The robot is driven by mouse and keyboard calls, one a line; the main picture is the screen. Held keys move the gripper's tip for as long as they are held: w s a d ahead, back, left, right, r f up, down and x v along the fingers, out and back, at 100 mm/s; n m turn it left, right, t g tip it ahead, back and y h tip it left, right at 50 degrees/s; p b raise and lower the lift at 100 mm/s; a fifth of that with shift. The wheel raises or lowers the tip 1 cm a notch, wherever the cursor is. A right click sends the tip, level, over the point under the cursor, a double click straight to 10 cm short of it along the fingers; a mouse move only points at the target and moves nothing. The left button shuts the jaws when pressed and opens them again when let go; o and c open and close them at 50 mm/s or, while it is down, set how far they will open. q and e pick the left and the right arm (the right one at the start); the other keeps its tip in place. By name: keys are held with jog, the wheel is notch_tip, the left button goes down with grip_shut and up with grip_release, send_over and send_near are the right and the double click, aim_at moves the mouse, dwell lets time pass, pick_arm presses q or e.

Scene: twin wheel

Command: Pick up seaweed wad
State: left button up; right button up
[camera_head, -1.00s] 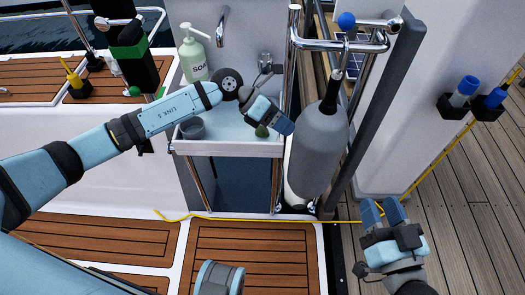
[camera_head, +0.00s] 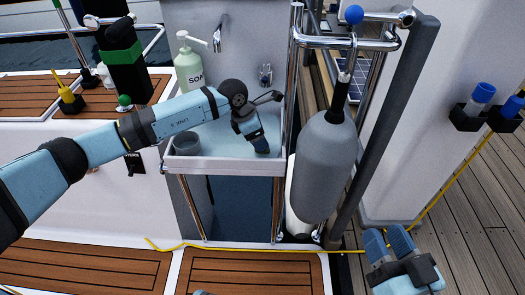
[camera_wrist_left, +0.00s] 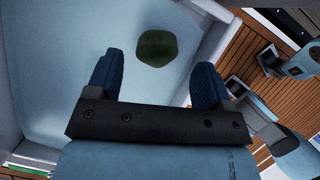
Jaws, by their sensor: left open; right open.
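The seaweed wad (camera_wrist_left: 157,48) is a small dark green lump on the pale blue basin floor in the left wrist view. It lies ahead of and between the open fingers of my left gripper (camera_wrist_left: 150,80), with nothing in their grip. My right gripper (camera_head: 388,240) is open and empty at the lower right, over the deck.
A tall grey cylinder (camera_head: 322,165) and metal rails stand right of the basin. A yellow line (camera_head: 215,248) runs along the deck.

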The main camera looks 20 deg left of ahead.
pick_arm(q)
jog(key=b+x, duration=0.2)
jog(key=x, duration=0.3)
jog(key=shift+w+a+f, duration=0.1)
jog(key=shift+f, duration=0.05)
pick_arm(e)
notch_tip(320, 180, down, 4)
jog(key=shift+a+r+g, duration=0.1)
jog(key=shift+a+g, duration=0.05)
jog(key=shift+g, duration=0.65)
pick_arm(q)
jog(key=c, duration=1)
